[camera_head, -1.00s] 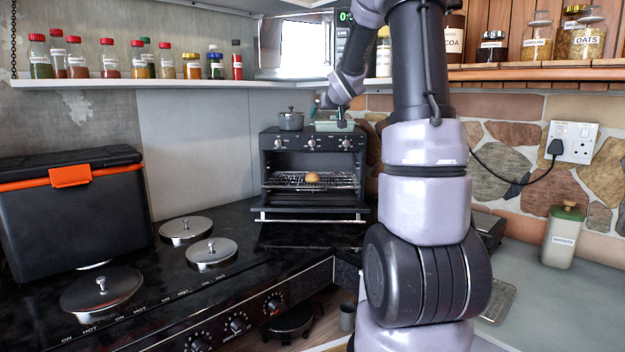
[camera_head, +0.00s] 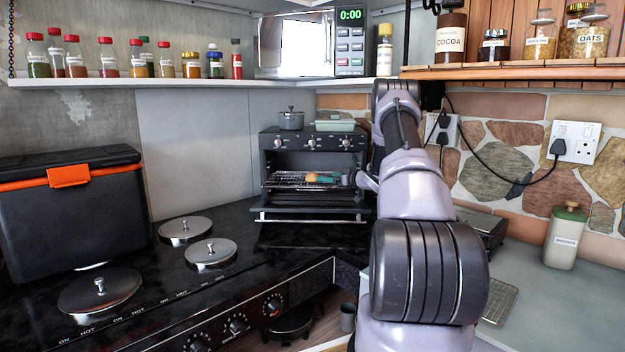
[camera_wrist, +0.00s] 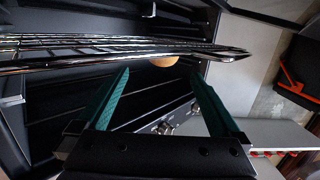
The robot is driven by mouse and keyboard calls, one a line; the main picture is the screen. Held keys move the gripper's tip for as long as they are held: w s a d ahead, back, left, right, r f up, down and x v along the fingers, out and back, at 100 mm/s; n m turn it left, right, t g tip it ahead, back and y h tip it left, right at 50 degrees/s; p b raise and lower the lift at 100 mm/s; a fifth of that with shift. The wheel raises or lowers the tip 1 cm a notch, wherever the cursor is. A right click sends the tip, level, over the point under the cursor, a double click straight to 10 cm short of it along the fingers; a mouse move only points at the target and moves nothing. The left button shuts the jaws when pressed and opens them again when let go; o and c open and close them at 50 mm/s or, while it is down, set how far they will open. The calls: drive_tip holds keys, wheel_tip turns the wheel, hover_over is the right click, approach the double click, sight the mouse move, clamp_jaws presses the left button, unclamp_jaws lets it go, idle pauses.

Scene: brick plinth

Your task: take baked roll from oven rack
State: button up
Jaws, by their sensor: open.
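The baked roll (camera_head: 312,177) is a small golden-brown bun on the wire oven rack (camera_head: 283,182) inside the dark countertop oven (camera_head: 268,160). The oven door (camera_head: 290,214) is folded down open. My gripper (camera_head: 326,179) reaches in from the right, its teal fingers close to the right side of the roll. In the wrist view, which looks upside down, my gripper (camera_wrist: 160,76) has its fingers spread wide and empty. The roll (camera_wrist: 163,61) shows between and beyond the fingertips, partly hidden by the rack's wires (camera_wrist: 90,56). I cannot tell whether a finger touches it.
A grey pot (camera_head: 291,120) and a teal dish (camera_head: 335,125) stand on the oven top. A shelf (camera_head: 200,82) with jars and a microwave (camera_head: 300,45) hangs above. A black box with orange trim (camera_head: 75,210) and lidded hotplates (camera_head: 210,252) are at left.

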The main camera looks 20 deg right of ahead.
sight(315, 182)
drive_tip(key=x, duration=0.7)
drive_tip(key=shift+a, duration=0.35)
drive_tip(key=shift+w+a, duration=0.15)
drive_tip(key=shift+w, duration=0.45)
drive_tip(key=c, duration=1.3)
